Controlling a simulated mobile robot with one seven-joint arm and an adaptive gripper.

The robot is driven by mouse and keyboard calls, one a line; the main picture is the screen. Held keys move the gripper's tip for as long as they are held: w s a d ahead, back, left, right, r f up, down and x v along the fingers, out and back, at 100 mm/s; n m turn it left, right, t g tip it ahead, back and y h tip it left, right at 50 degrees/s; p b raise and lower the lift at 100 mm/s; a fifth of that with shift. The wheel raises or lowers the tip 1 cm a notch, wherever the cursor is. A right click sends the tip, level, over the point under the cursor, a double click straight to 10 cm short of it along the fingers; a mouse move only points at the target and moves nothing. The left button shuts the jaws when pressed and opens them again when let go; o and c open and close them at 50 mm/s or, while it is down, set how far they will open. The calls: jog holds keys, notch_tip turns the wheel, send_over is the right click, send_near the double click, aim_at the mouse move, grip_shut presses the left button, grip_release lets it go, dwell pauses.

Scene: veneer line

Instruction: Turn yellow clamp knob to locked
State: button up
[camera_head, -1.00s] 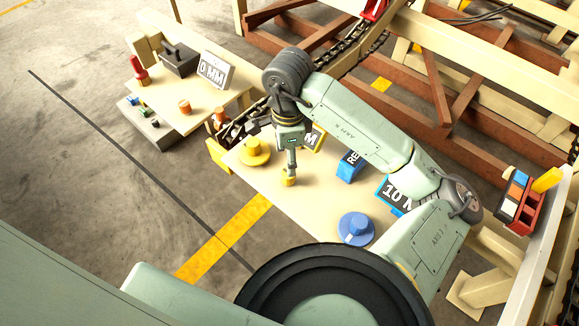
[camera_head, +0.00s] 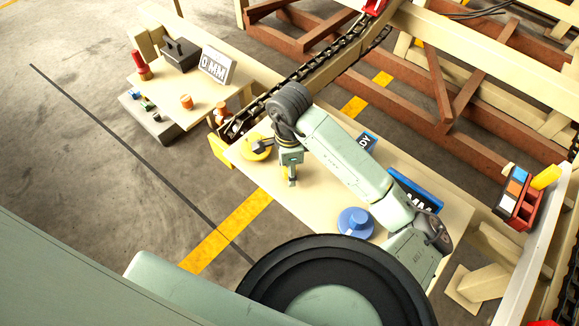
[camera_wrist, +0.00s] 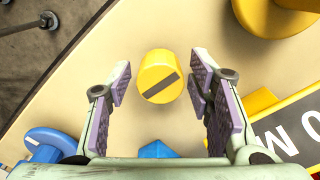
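A small yellow knob (camera_wrist: 160,75) with a dark straight stripe across its top shows in the wrist view. The stripe runs slantwise, lower left to upper right. My gripper (camera_wrist: 159,82) is open, with one finger on each side of this knob and gaps showing on both sides. In the head view my gripper (camera_head: 291,182) points down over the cream tabletop (camera_head: 316,203) and largely hides the small knob. A larger yellow round dial (camera_head: 257,150) sits left of my gripper, and part of it shows at the wrist view's upper right (camera_wrist: 268,15).
A blue round dial (camera_head: 355,222) stands right of my gripper. A blue sign (camera_head: 415,190) and a smaller sign (camera_head: 368,141) stand behind, partly covered by my arm. A yellow sign (camera_wrist: 290,122) lies close to the right finger. Another table (camera_head: 200,82) stands at the left.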

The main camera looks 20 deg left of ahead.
jog(key=c, duration=0.9)
jog(key=shift+c, duration=0.3)
